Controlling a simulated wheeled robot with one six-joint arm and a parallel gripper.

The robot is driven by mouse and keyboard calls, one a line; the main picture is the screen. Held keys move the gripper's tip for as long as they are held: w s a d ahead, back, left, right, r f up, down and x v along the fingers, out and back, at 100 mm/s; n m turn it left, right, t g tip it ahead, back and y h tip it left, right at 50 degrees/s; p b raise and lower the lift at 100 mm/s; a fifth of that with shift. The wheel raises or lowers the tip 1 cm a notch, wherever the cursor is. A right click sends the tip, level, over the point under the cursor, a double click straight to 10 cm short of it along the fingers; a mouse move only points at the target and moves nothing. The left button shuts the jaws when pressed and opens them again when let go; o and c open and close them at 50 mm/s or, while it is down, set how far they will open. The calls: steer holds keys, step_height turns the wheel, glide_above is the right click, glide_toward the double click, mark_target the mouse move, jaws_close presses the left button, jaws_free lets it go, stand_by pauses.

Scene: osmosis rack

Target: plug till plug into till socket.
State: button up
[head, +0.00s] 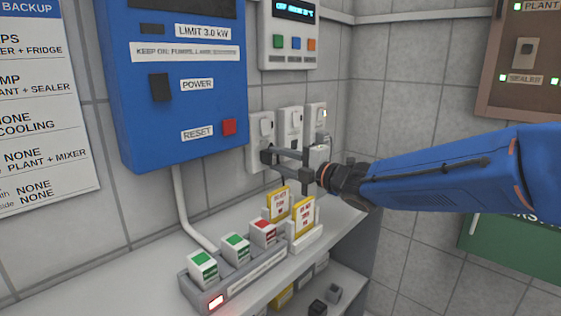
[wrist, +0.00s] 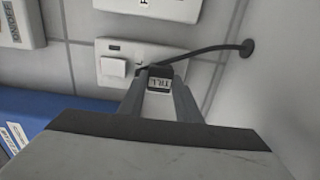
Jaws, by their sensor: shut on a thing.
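The till plug (wrist: 160,78) is a small dark plug labelled TILL, held between the two fingers of my gripper (wrist: 161,92). A black cable runs from it to a dark round grommet in the wall. A white socket plate (wrist: 138,52) with a white rocker switch is right behind the plug. The plug covers part of this plate; I cannot tell whether its pins are in or just in front. In the head view my gripper (head: 269,154) reaches left to the lower part of the leftmost wall socket plate (head: 254,157). I cannot read a till label on the plate.
A blue control box (head: 182,105) hangs left of the sockets. Two more socket plates (head: 290,120) are to the right. Below, a shelf carries a strip of green and red switches (head: 236,276) and yellow-edged cards (head: 304,218).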

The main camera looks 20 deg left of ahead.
steer(key=shift+w+a, duration=0.15)
steer(key=shift+a, duration=0.15)
steer(key=o, duration=1.1)
steer(key=v, duration=1.7)
steer(key=shift+d, duration=0.2)
